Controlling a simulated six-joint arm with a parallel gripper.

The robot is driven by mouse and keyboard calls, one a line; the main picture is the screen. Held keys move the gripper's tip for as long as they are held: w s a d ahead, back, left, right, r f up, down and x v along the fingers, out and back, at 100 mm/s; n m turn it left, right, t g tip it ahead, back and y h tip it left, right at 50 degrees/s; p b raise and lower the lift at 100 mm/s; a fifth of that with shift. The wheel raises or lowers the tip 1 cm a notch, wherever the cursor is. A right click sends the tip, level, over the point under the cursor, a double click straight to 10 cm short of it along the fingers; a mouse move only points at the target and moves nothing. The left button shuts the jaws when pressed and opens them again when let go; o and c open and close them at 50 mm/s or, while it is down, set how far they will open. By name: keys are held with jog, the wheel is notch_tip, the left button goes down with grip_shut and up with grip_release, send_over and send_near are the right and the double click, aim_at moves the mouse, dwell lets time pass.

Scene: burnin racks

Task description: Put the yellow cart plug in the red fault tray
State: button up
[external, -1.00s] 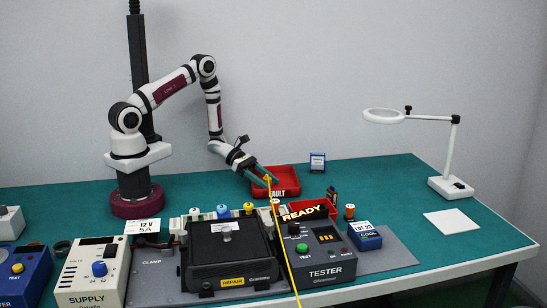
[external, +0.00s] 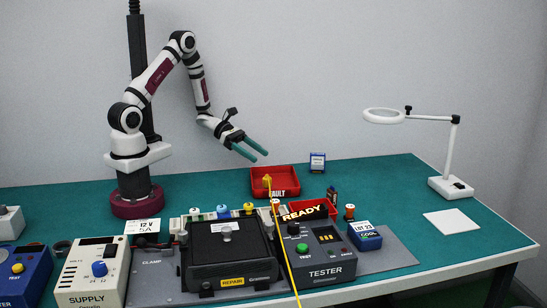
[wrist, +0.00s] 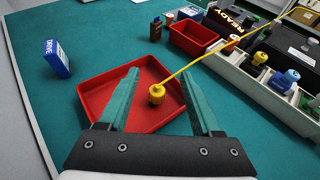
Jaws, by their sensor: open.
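The yellow cart plug (external: 267,180) is in the red fault tray (external: 286,192), its yellow cable running out over the tray's front edge toward the front of the bench. In the wrist view the plug (wrist: 157,94) sits on the floor of the tray (wrist: 95,97), toward its right side. My gripper (external: 260,156) is open and empty, above and to the left of the tray. In the wrist view its green fingers (wrist: 166,92) are spread, with the plug showing between them and apart from both.
A small blue DRIVE box (wrist: 57,60) stands behind the tray. A magnifier lamp (external: 450,160) is at the right; bench around it is mostly clear.

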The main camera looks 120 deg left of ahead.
jog(key=w+d+r+m+g+h, duration=0.2)
jog(key=d+r+m+g+h, duration=0.2)
jog(key=d+m, duration=0.65)
jog(key=w+d+r+m+g+h, duration=0.25)
jog(key=d+r+m+h, duration=0.35)
jog(key=d, duration=0.7)
jog(key=s+d+m+g+y, duration=0.7)
jog(key=s+m, duration=0.4)
jog(key=m, duration=0.4)
jog(key=s+a+m+y, duration=0.1)
jog(key=m, duration=0.2)
jog(key=s+r+m+y, duration=0.1)
jog(key=m+y, duration=0.1)
jog(key=m, duration=0.1)
jog(key=s+a+r+m+y, duration=0.1)
jog(key=s+m, duration=0.1)
jog(key=m, duration=0.2)
jog(key=shift+a+r+y, duration=0.15)
jog(key=shift+a+y, duration=0.15)
jog(key=shift+y, duration=0.1)
